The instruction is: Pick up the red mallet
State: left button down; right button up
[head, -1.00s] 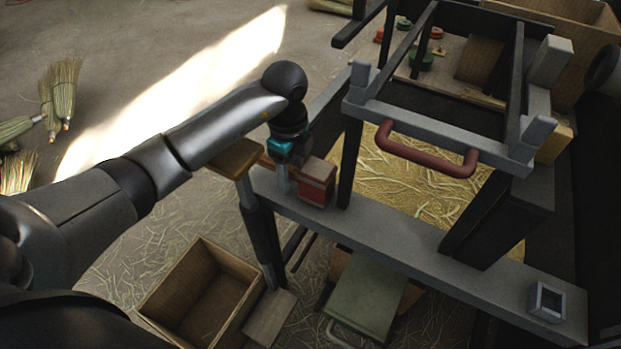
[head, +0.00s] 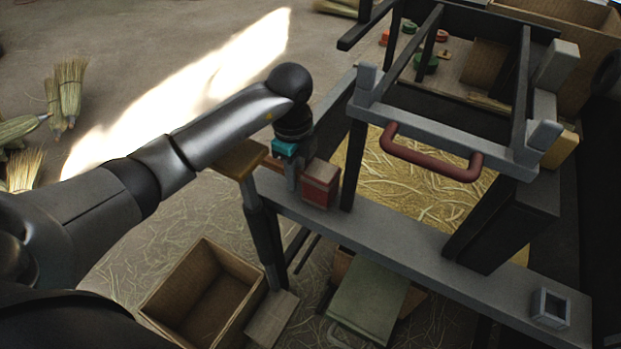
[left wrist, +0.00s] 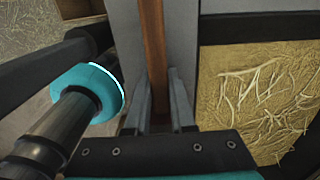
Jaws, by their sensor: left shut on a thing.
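The red mallet (head: 320,184) has a boxy red head and a brown wooden handle. In the head view its head appears to rest on the grey beam (head: 400,232), beside a dark upright post. My left gripper (head: 292,181) reaches down next to the head and is shut on the handle. In the left wrist view the brown handle (left wrist: 154,45) runs between the two fingers (left wrist: 157,110). The mallet's head is not clear in that view. My right gripper is not in view.
A dark frame with a dark-red bar handle (head: 430,158) stands right of the mallet. A wooden-topped stand (head: 236,160) is close on the left. An open cardboard box (head: 205,295) and a green-grey seat (head: 368,300) are below. Brooms (head: 70,90) lie far left.

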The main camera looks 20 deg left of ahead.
pick_arm(q)
jog(key=shift+r, duration=0.1)
jog(key=shift+r, duration=0.35)
notch_tip(320, 180, up, 8)
jog(key=p, duration=0.3)
jog(key=shift+w+r+p, duration=0.1)
jog(key=shift+p, duration=0.2)
notch_tip(320, 180, up, 9)
jog(key=p, duration=0.3)
jog(key=s+a+p, duration=0.2)
jog(key=s, duration=1.6)
jog(key=shift+a, duration=0.25)
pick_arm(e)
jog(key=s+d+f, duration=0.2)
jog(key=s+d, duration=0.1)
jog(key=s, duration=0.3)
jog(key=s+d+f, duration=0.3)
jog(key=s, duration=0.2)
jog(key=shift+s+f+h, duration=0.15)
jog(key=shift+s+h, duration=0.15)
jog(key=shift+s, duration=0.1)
